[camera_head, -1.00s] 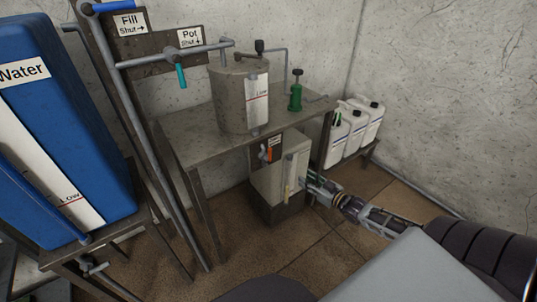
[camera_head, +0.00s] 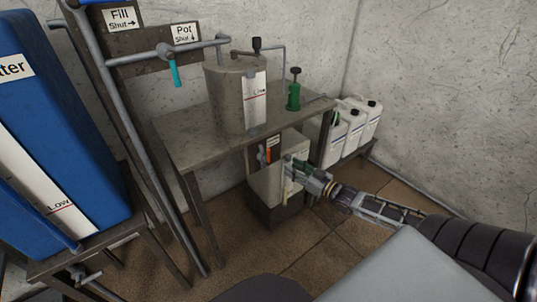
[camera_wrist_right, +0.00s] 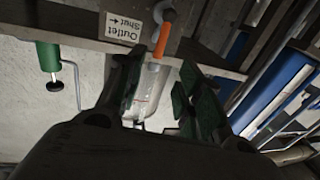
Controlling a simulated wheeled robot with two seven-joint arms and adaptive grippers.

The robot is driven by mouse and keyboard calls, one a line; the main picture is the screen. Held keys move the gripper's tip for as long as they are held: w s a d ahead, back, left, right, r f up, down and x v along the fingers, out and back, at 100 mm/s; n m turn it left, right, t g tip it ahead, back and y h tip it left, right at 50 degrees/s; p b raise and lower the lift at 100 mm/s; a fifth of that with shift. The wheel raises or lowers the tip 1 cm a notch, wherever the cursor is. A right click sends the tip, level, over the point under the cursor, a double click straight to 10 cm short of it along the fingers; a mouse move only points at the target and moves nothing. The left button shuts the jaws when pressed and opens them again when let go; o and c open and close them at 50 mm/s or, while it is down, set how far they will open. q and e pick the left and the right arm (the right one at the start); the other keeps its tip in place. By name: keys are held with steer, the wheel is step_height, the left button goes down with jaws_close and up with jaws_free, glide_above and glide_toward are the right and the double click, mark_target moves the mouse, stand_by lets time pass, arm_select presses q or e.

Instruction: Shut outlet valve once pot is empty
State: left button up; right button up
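The pot (camera_head: 235,105) is a grey metal cylinder on the bench. Its white sight gauge (camera_head: 255,100) has a red mark; the liquid level is too small to read. The outlet valve's orange handle (camera_head: 268,154) is under the bench, beside the "Outlet Shut" sign (camera_wrist_right: 122,27). In the right wrist view the orange handle (camera_wrist_right: 161,40) hangs over a clear tube, ahead of the fingers. My right gripper (camera_head: 297,166) is open and empty, in front of the lower container and apart from the handle. My left gripper is not in view.
The bench (camera_head: 195,145) edge lies above my right gripper. A lower container (camera_head: 265,185) stands beneath it. A green pump (camera_head: 294,92) is on the bench, white jugs (camera_head: 352,130) stand to the right. The blue water tank (camera_head: 60,130) and pot-fill valve (camera_head: 174,70) are at left.

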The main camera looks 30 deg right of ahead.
mark_target(268, 161)
steer(key=shift+b+x, duration=1.25)
steer(key=shift+x, duration=5.2)
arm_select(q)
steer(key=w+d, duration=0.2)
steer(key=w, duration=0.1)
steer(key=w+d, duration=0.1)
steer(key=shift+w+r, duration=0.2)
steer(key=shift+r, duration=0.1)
arm_select(e)
steer(key=shift+w, duration=0.2)
jaws_close()
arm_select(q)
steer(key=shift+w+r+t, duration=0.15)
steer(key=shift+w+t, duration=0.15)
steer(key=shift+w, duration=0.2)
